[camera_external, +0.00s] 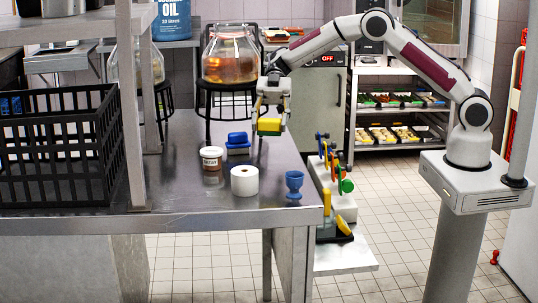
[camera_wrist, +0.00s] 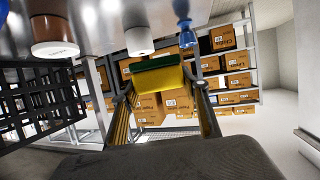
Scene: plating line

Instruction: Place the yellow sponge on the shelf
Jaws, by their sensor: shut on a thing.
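The yellow sponge (camera_external: 269,127), with a green layer along one side, is held above the right part of the steel table. My gripper (camera_external: 270,112) is shut on it, with a finger on each side. In the wrist view the yellow sponge (camera_wrist: 160,82) sits between the two fingertips of my gripper (camera_wrist: 158,92). A metal shelf (camera_external: 60,30) stands over the left side of the table, held by posts. A low rack (camera_external: 395,100) with trays of food stands at the back right. The sponge is apart from both.
Below and around the sponge stand a blue item (camera_external: 238,142), a labelled tub (camera_external: 211,160), a white roll (camera_external: 244,181) and a blue cup (camera_external: 294,183). A black crate (camera_external: 60,150) fills the table's left. A glass jar (camera_external: 231,57) stands behind. Boxes (camera_wrist: 225,38) fill shelving in the wrist view.

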